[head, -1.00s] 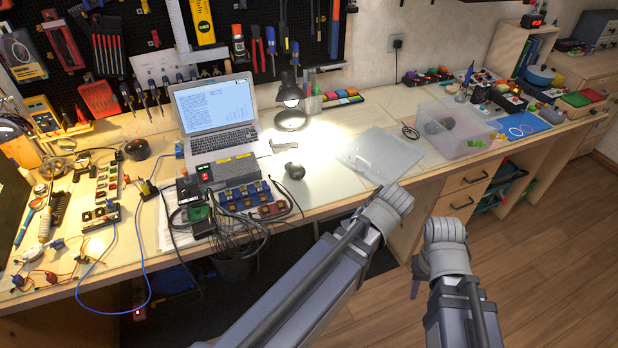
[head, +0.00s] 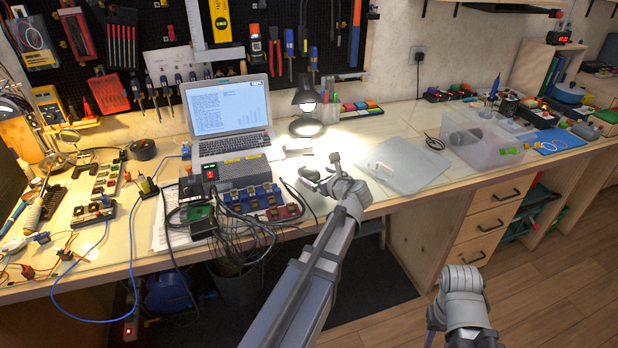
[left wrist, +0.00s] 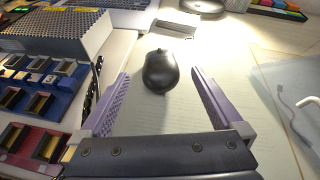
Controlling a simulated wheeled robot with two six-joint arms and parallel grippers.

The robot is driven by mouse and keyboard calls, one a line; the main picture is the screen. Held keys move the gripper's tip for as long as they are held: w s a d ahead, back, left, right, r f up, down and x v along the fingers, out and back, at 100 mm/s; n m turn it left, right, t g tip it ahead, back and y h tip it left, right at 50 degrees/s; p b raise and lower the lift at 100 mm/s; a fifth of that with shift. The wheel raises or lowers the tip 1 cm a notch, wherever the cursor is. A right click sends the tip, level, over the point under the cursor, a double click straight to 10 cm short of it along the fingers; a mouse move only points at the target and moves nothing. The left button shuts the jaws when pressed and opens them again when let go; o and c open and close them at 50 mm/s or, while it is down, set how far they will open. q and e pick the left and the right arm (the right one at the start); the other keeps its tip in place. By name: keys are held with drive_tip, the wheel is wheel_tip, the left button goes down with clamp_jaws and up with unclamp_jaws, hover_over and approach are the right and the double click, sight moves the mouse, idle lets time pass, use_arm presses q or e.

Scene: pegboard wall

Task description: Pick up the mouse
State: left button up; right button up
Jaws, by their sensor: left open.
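The mouse (left wrist: 160,72) is black and rounded and lies on the pale worktop. In the left wrist view it sits ahead of my left gripper (left wrist: 161,78), in line with the gap between the two purple fingers, with clear space on both sides. The fingers are open and do not touch it. In the head view my left gripper (head: 322,171) is over the worktop at the mouse (head: 309,174), which is small and partly hard to tell from the fingers there.
A laptop (head: 228,112) and a lit desk lamp (head: 307,101) stand behind the mouse. A grey power box (head: 236,174) with cables is left of it. A translucent lid (head: 408,165) and a clear bin (head: 480,140) are to the right.

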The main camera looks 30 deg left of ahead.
sight(311, 172)
use_arm(q)
drive_tip(key=shift+b+x, duration=1.25)
drive_tip(key=shift+x, duration=2.35)
drive_tip(key=shift+c, duration=0.4)
drive_tip(key=c, duration=1.3)
drive_tip(key=shift+o, duration=0.2)
wheel_tip(311, 172, up, 10)
drive_tip(key=p, duration=1)
drive_tip(key=shift+r, duration=0.1)
